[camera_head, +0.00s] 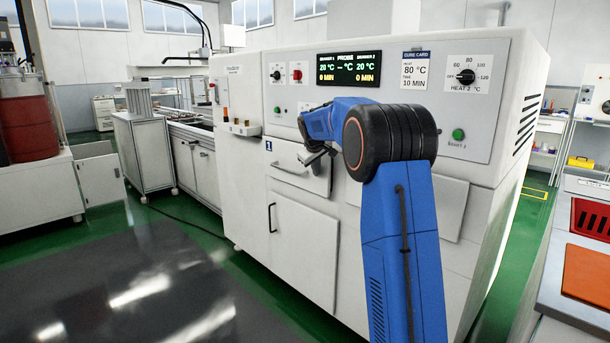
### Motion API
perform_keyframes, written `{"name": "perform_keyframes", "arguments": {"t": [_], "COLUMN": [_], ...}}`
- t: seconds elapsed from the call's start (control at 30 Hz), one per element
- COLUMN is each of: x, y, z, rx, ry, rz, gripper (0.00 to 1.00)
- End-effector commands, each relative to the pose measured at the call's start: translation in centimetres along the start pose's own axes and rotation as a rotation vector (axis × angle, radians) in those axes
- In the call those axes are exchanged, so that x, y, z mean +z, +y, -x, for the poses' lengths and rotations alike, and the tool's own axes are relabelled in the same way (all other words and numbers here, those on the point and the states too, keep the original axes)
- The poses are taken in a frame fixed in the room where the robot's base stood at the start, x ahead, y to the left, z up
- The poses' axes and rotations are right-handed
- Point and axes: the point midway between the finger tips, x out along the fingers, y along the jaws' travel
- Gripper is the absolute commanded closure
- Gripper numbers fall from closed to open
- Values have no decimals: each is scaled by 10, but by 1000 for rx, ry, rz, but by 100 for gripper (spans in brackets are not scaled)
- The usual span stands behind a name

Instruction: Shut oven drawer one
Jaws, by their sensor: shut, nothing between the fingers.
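The oven (250,190) is the large white cabinet in the middle. Oven drawer one (283,179) has a blue label "1" (268,146) at its upper left and a horizontal bar handle (288,167). Its front looks close to flush with the cabinet, but my arm covers its right part and I cannot tell whether a small gap is left. My gripper (312,157) is shut and empty, in front of the drawer's upper right. Whether it touches the drawer front is not clear.
A lower door (303,245) with a vertical handle is below the drawer. Above is a display (348,69) with knobs and buttons. A dark tabletop (130,290) fills the lower left. A bench with an orange mat (588,273) stands at right. Green floor lies between.

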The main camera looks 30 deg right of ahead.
Motion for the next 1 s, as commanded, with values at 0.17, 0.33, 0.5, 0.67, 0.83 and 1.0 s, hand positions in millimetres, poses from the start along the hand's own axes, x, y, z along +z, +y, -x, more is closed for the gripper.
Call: {"name": "perform_keyframes", "arguments": {"t": [0.17, 0.33, 0.5, 0.67, 0.83, 1.0], "x": [0, 0, 0, 0, -1, -2], "y": [17, 24, 27, 28, 28, 20], "z": [-9, -13, -14, -14, -13, -10], "rx": [0, 1, 2, 4, 6, 4], "ry": [0, 0, 1, 2, 4, 3], "rz": [-1, 0, 0, -1, 0, 1], "gripper": [100, 100, 100, 100, 100, 100]}}
